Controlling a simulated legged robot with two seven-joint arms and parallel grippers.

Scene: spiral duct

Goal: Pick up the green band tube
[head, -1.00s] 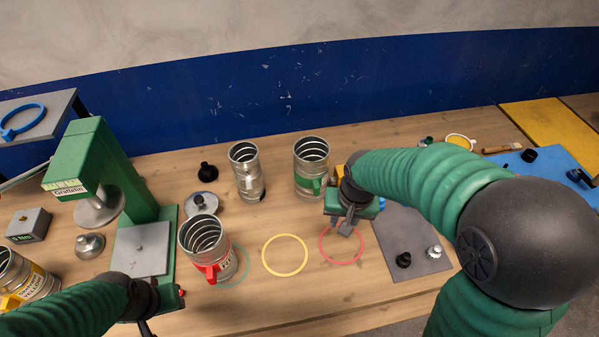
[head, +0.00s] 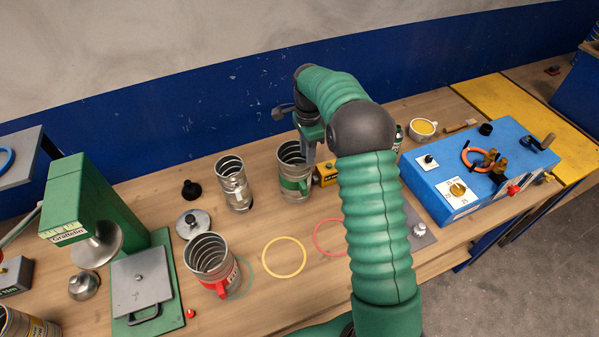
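The green band tube (head: 290,171) is a metal spiral duct piece standing upright on the table, with a green band around its lower part. My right gripper (head: 305,148) is at the tube's upper right rim, its arm reaching in from the lower right. A grey finger points down beside the rim; I cannot tell whether it touches the tube. The other finger is not clear, so the opening cannot be judged. My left gripper is not in view.
A plain spiral tube (head: 233,184) stands left of it and a red band tube (head: 209,261) stands nearer. A yellow box (head: 326,174) is close on the right. Yellow (head: 284,258) and red rings (head: 329,238) mark the open table in front. A blue machine (head: 470,180) stands further right.

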